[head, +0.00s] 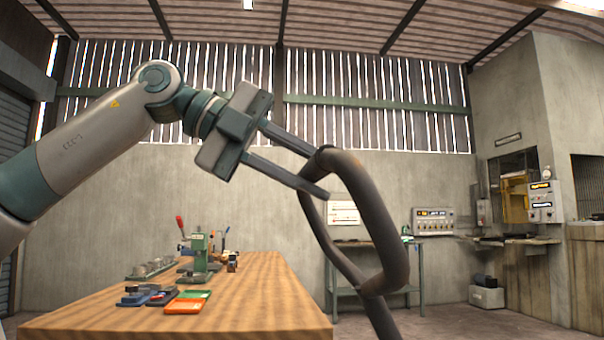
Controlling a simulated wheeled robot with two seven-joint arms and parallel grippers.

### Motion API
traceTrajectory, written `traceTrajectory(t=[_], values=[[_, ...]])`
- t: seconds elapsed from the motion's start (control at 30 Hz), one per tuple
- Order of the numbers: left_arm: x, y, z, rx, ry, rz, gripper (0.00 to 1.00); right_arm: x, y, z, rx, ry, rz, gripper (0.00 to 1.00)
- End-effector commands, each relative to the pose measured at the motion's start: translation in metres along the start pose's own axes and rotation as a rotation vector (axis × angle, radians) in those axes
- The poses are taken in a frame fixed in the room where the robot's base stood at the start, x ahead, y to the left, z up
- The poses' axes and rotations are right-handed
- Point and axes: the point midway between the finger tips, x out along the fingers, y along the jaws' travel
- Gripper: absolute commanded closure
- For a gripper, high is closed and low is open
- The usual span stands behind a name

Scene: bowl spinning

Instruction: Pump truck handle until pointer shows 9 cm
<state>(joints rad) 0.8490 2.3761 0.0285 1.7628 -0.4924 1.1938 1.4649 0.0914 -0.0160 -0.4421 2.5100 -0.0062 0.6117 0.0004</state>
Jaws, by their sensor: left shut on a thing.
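The truck handle (380,220) is a dark grey tube bent into a closed loop, standing tilted right of the middle in the head view. Its shaft runs down out of the bottom of the picture. My left gripper (322,175) comes in from the upper left. It is shut on the upper left corner of the loop, with one finger above and one below the tube. The truck's body, the forks and the pointer with its scale are out of view. My right gripper is not in view.
A wooden workbench (245,312) stands at the lower left, with a green press (200,255), an orange box (184,306) and small tools on it. A metal table (372,291) stands behind the handle. A control panel (434,222) is farther back. Floor shows at the right.

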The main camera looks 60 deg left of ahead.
Motion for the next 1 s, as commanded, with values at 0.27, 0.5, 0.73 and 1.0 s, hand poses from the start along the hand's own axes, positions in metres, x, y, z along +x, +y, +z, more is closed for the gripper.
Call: traceTrajectory(t=[0.27,0.5,0.73,1.0], values=[[0.027,-0.035,0.001,0.000,-0.001,0.005,0.91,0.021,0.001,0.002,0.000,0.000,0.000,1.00],[0.050,-0.061,0.000,0.000,0.000,0.005,0.92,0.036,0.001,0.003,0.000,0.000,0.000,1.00],[0.070,-0.083,0.000,0.000,-0.001,0.005,0.92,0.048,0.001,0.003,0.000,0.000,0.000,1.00],[0.075,-0.087,0.000,0.000,-0.001,0.001,0.92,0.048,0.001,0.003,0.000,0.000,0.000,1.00]])
